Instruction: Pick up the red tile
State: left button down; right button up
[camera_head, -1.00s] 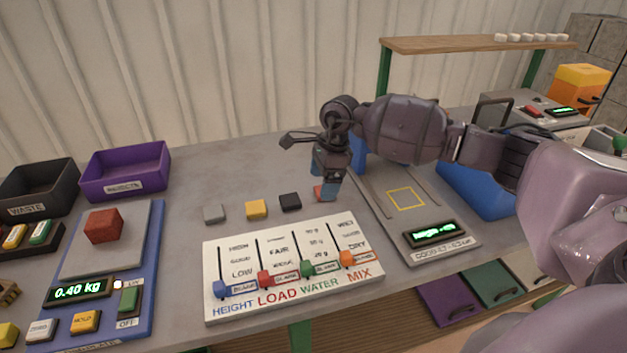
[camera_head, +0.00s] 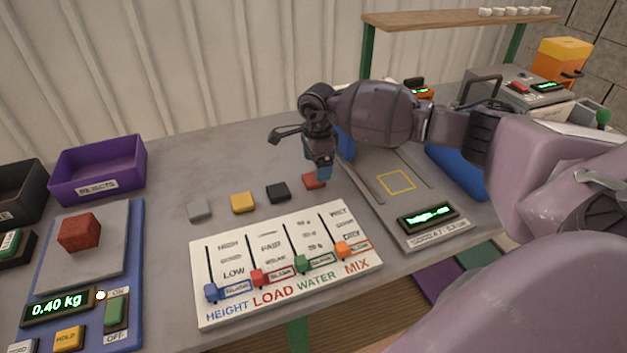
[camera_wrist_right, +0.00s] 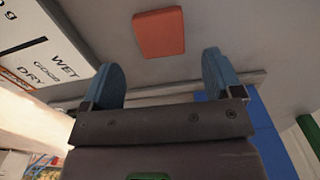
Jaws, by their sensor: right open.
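The red tile (camera_head: 313,181) lies flat on the grey table, at the right end of a row with a black, a yellow and a grey tile. In the right wrist view the red tile (camera_wrist_right: 159,33) is beyond the fingertips, between their lines and clear of both. My right gripper (camera_head: 323,172) is over the table close by the tile, partly in front of it. It is open and empty, with blue fingertips spread apart in the right wrist view (camera_wrist_right: 165,75). My left gripper is not in view.
The black (camera_head: 278,193), yellow (camera_head: 243,203) and grey (camera_head: 199,211) tiles lie left of the red one. The slider board (camera_head: 285,262) is in front. A gauge plate with a yellow square (camera_head: 396,182) is right. A scale holds a red block (camera_head: 79,232).

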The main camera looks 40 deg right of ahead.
aim_at(314, 180)
notch_tip(314, 180, down, 4)
jog(key=shift+w+f, duration=0.15)
jog(key=shift+f, duration=0.05)
jog(key=shift+c, duration=0.4)
jog(key=c, duration=0.9)
